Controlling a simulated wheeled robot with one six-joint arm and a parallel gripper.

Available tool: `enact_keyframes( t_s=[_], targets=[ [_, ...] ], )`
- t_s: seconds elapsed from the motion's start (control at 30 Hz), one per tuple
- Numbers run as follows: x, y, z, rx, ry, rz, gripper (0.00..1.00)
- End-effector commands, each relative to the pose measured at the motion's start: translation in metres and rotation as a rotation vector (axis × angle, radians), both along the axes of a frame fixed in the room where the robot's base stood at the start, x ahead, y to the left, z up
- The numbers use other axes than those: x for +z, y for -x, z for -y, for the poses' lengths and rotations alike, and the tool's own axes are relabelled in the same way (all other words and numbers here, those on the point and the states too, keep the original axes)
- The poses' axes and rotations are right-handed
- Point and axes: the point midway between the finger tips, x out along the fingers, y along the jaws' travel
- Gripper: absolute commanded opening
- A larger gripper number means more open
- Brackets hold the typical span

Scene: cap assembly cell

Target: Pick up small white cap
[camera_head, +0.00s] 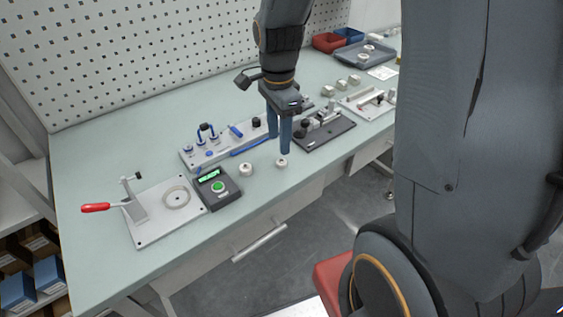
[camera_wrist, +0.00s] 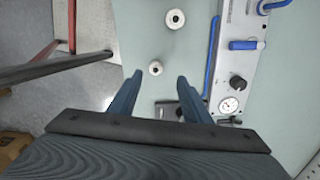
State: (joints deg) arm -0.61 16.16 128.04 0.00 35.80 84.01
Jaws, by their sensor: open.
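Two small white round caps lie on the pale green bench top. One cap (camera_head: 282,163) is near the bench's front edge, just below my gripper (camera_head: 279,146) in the head view. The other cap (camera_head: 246,170) is to its left, beside the black meter box. In the wrist view, the nearer cap (camera_wrist: 156,68) appears between the fingertips of my gripper (camera_wrist: 160,77), and the other cap (camera_wrist: 176,18) is farther up. My gripper is open and empty, its blue-grey fingers pointing down. The exact height gap to the nearer cap cannot be told.
A grey fixture with blue handles (camera_head: 197,156) stands behind the caps. A dark base plate with a clamp (camera_head: 325,135) is right of the gripper. The black meter box (camera_head: 219,189) and a red-handled press (camera_head: 140,212) stand left. Bare bench lies around the caps.

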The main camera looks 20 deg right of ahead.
Motion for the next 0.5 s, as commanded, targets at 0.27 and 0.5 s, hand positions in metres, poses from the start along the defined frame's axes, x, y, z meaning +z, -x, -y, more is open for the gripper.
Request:
enact_keyframes(
  t_s=[0.27,0.5],
  targets=[
    [-0.025,0.005,0.002,0.001,0.0,-0.004,0.44],
    [-0.054,0.009,0.006,0.002,0.0,-0.003,0.44]
  ],
)
